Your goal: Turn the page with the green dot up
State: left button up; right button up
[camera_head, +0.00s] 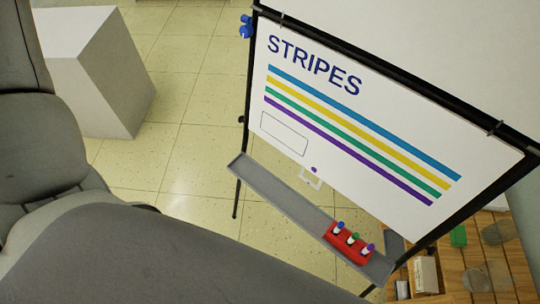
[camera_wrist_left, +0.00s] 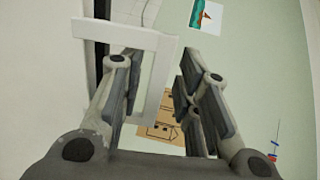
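A white page headed STRIPES (camera_head: 340,125) hangs on a black-framed easel in the head view, with blue, yellow, green and purple stripes. A purple dot (camera_head: 314,169) shows at its lower edge, above a small white loop-shaped tab (camera_head: 311,181). No green dot is visible. My left gripper (camera_wrist_left: 160,100) shows only in the left wrist view. Its fingers are apart. A white loop-like bar (camera_wrist_left: 156,85) passes across and between them in that picture; I cannot tell if it touches them. My right gripper is in neither view.
A grey ledge (camera_head: 270,190) runs below the page and carries a red holder (camera_head: 346,245) with markers. A white block (camera_head: 95,75) stands on the tiled floor at left. A wooden slatted surface (camera_head: 475,265) with small items is at lower right.

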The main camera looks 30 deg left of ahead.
pick_arm(q)
jog(key=v, duration=1.2)
dwell(1.5)
dwell(0.5)
